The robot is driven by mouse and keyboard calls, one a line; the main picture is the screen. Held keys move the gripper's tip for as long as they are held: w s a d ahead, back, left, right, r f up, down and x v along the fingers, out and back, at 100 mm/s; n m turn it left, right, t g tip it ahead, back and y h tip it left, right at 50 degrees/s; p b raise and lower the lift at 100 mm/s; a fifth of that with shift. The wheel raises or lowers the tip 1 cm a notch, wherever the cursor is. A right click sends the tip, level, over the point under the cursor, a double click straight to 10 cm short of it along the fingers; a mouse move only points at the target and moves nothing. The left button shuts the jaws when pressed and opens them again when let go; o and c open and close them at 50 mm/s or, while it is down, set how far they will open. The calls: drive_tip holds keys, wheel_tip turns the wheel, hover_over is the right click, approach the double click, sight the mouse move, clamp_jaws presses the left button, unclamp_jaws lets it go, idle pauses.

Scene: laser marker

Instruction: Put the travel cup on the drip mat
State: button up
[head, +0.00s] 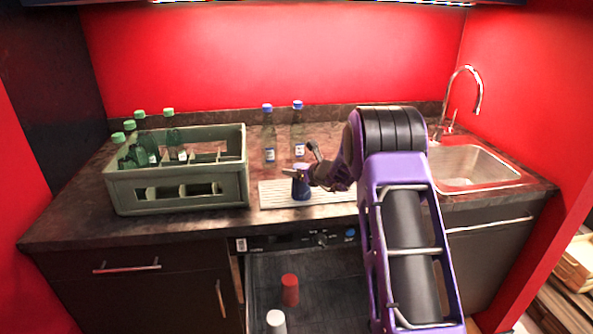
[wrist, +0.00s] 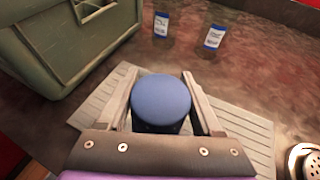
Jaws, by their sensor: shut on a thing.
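The blue travel cup (head: 301,188) is between the jaws of my gripper (head: 299,172), which is shut on it. In the wrist view the cup's round blue top (wrist: 161,100) shows between the two fingers of my gripper (wrist: 163,92). The drip mat (head: 273,193) is a pale ribbed board on the counter, and it also shows in the wrist view (wrist: 243,127). The cup is upright over the mat. I cannot tell whether its base touches the mat, as the base is hidden in the wrist view.
A grey-green crate (head: 180,200) with several green-capped bottles stands left of the mat. Two blue-capped bottles (head: 269,140) (head: 298,138) stand behind it. A sink (head: 470,165) is at the right. Below, an open dishwasher holds a red cup (head: 290,290) and a white cup (head: 276,321).

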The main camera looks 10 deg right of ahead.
drive_tip(key=shift+f, duration=0.15)
drive_tip(key=o, duration=1.5)
drive_tip(key=shift+r, duration=0.25)
drive_tip(key=shift+s+d, duration=0.2)
drive_tip(key=shift+s, duration=0.1)
drive_tip(key=b+v, duration=0.1)
drive_tip(key=v, duration=1)
drive_tip(key=shift+s+r, duration=0.15)
drive_tip(key=shift+r, duration=0.1)
